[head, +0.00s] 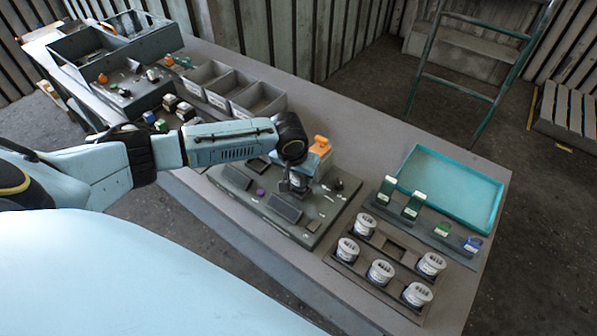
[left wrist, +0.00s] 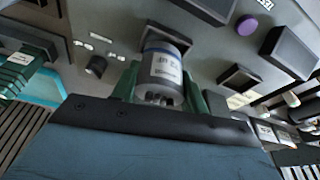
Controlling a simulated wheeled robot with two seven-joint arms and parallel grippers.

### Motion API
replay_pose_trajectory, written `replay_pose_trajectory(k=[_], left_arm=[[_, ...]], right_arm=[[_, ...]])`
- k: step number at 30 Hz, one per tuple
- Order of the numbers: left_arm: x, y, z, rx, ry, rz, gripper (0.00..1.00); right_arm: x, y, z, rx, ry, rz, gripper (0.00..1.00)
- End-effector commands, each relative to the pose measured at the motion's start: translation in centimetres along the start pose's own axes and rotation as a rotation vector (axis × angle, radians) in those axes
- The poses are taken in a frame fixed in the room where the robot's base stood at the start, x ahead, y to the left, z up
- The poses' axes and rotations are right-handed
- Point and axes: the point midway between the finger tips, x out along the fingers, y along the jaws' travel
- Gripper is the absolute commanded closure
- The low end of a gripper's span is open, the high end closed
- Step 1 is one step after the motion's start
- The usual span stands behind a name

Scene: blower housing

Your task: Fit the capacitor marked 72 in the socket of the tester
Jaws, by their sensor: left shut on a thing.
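My left gripper (head: 294,183) is over the grey tester board (head: 262,208). In the left wrist view its green fingers (left wrist: 163,95) are shut on a white-and-grey capacitor (left wrist: 163,70) with a dark blue rim. Its label is too small to read. The far end of the capacitor is at a dark square socket (left wrist: 181,42) on the board; I cannot tell whether it is inside or just above it. In the head view the gripper and arm largely hide this spot. My right gripper is not in view.
A brown rack (head: 372,290) holds several white capacitors and has an empty square place (head: 395,249). Behind it are a strip of green and blue parts (head: 425,226) and an empty teal tray (head: 450,186). Grey bins (head: 258,100) stand farther left. An orange part (head: 321,144) stands beside my gripper.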

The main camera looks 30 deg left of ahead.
Motion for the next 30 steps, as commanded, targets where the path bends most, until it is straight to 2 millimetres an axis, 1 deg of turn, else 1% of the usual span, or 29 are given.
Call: replay_pose_trajectory(k=[13,30], left_arm=[[0.1,0.0,0.0,-0.001,0.000,0.000,0.72],[1.1,0.0,0.3,-0.001,0.000,0.000,0.72]], right_arm=[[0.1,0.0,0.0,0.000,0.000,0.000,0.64],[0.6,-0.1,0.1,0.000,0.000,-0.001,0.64]])
